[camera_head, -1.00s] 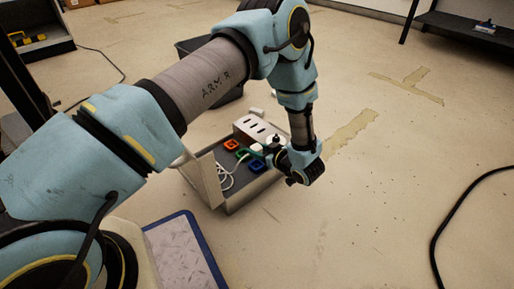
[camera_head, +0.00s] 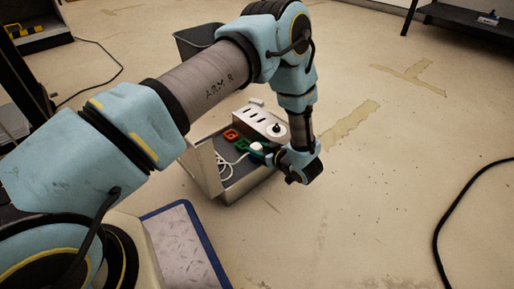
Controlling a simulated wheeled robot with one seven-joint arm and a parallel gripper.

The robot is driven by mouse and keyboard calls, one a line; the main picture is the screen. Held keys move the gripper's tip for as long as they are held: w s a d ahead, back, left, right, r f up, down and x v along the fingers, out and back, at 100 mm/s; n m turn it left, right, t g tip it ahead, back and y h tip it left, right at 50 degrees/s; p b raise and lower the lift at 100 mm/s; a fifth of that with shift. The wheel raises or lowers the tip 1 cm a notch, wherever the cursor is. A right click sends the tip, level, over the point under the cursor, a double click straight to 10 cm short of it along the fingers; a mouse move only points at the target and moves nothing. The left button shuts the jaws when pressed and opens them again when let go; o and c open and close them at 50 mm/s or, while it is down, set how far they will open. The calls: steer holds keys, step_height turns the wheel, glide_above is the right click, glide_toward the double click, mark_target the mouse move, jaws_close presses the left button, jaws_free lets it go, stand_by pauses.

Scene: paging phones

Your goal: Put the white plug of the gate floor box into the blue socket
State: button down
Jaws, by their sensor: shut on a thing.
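The open grey floor box (camera_head: 240,193) stands on the floor in the middle of the view. Inside it an orange socket (camera_head: 231,134) and a green socket (camera_head: 240,144) show plainly. The blue socket (camera_head: 257,158) is mostly covered by the plug and my gripper. My gripper (camera_head: 265,152) points left into the box and is shut on the white plug (camera_head: 256,146). The plug overlaps the blue socket's upper edge in the picture; I cannot tell whether they touch. The white cable (camera_head: 222,166) lies loosely inside the box at the left.
A pale panel with dark slots (camera_head: 257,118) and a round dark knob (camera_head: 277,127) forms the box's back. Its raised lid (camera_head: 206,168) stands at the left. A dark bin (camera_head: 195,40) is behind. A black cable (camera_head: 450,215) lies right. Floor right of the box is clear.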

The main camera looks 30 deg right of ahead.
steer(key=shift+f, duration=0.35)
stand_by(0.5)
steer(key=shift+c, duration=1.7)
jaws_free()
steer(key=shift+s, duration=0.1)
steer(key=p+v, duration=0.4)
steer(key=v, duration=0.6)
steer(key=shift+s+p, duration=0.25)
steer(key=shift+p, duration=0.1)
steer(key=shift+d+r, duration=0.1)
steer(key=shift+r, duration=0.05)
